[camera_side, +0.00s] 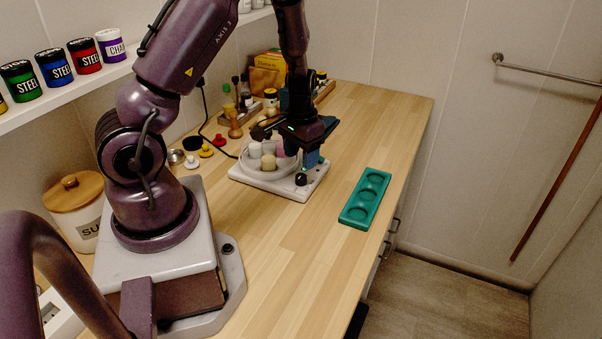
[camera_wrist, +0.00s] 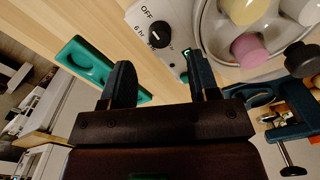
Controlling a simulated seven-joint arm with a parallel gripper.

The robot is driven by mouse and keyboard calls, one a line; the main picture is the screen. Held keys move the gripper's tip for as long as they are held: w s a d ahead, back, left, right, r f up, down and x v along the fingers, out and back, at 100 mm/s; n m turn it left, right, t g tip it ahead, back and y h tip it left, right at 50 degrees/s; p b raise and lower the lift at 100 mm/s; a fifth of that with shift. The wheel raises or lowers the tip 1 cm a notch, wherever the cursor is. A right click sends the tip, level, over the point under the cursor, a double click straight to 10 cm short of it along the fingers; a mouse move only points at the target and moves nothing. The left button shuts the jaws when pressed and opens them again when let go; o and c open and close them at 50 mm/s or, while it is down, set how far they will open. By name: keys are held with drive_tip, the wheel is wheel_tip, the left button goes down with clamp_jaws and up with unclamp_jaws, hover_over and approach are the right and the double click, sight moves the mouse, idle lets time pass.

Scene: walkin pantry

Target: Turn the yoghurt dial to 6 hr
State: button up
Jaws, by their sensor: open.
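The yoghurt maker (camera_side: 285,189) is a white base with a clear round bowl of pale jars on the wooden counter. Its black dial (camera_side: 301,179) is at the front corner. In the wrist view the dial (camera_wrist: 160,37) shows clearly, with "OFF" and "6 hr" printed beside it; I cannot tell exactly where its pointer sits. A small green light shows near the dial. My gripper (camera_side: 312,160) is above the maker, close to the dial. In the wrist view my gripper (camera_wrist: 162,78) is open and empty, its fingers apart and the dial beyond the gap between them.
A green tray with round wells (camera_side: 365,200) lies right of the maker, near the counter edge. Small coloured pieces (camera_side: 206,151), a wooden figure (camera_side: 235,124) and a yellow box (camera_side: 268,73) stand behind. A blue-green clamp (camera_wrist: 290,130) is right in the wrist view.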

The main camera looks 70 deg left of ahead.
sight(301, 176)
wheel_tip(301, 176, down, 6)
drive_tip(key=shift+r, duration=0.1)
drive_tip(key=c, duration=0.9)
drive_tip(key=shift+n, duration=0.3)
drive_tip(key=n, duration=0.5)
drive_tip(key=shift+n, duration=0.3)
drive_tip(key=n, duration=0.5)
drive_tip(key=shift+n, duration=0.4)
